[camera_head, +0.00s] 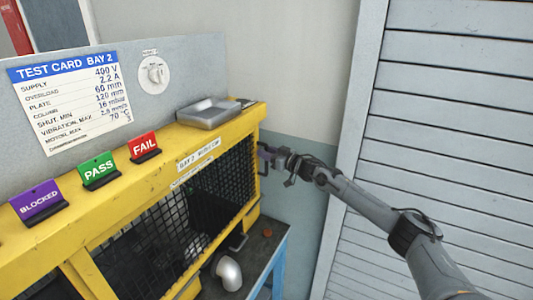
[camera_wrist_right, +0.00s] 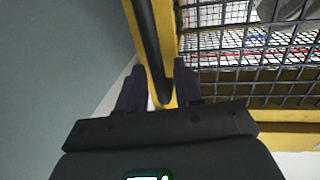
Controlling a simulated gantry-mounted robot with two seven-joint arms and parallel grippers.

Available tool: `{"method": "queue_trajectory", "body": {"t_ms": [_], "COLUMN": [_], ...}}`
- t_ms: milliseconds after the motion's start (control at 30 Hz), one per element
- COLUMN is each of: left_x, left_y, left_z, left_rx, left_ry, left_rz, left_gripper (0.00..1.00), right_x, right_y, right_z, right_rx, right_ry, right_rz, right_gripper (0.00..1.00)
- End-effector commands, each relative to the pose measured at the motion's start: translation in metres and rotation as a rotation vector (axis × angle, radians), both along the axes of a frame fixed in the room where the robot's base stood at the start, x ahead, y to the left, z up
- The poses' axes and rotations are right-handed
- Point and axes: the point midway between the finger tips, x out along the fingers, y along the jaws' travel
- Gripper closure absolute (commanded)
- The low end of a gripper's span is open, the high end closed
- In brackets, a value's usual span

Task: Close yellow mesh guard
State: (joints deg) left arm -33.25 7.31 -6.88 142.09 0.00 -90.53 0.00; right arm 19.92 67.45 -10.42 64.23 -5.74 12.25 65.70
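The yellow mesh guard shows in the head view as a yellow frame with dark mesh (camera_head: 232,177) on the front of the yellow bench unit. I cannot tell from this angle how far it stands open. My right gripper (camera_head: 268,154) is at the guard's right end. In the right wrist view a black bar handle (camera_wrist_right: 148,40) runs along the yellow frame edge, with mesh (camera_wrist_right: 250,42) to its right. My right gripper (camera_wrist_right: 159,82) is open there, its fingers on either side of the handle's lower end, with visible gaps. My left gripper is out of view.
A grey tray (camera_head: 208,114) and purple, green (camera_head: 99,170) and red signs stand on the yellow top. A silver pipe elbow (camera_head: 229,272) sits on the dark bench below. A louvred shutter (camera_head: 450,110) is at right.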

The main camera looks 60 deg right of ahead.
Motion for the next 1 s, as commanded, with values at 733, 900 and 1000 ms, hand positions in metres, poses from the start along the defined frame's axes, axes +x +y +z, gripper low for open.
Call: {"method": "queue_trajectory", "body": {"t_ms": [733, 900, 1000], "left_x": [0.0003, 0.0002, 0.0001], "left_y": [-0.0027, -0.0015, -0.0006], "left_z": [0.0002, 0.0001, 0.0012], "left_rx": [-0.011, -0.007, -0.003], "left_ry": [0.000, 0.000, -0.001], "left_rz": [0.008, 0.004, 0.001], "left_gripper": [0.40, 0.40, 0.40], "right_x": [0.0022, 0.0022, 0.0036], "right_y": [0.0000, 0.0001, 0.0028], "right_z": [0.0006, 0.0007, 0.0012], "right_rx": [0.000, 0.000, 0.000], "right_ry": [-0.001, -0.001, -0.001], "right_rz": [0.001, 0.001, 0.003], "right_gripper": [1.00, 1.00, 1.00]}}
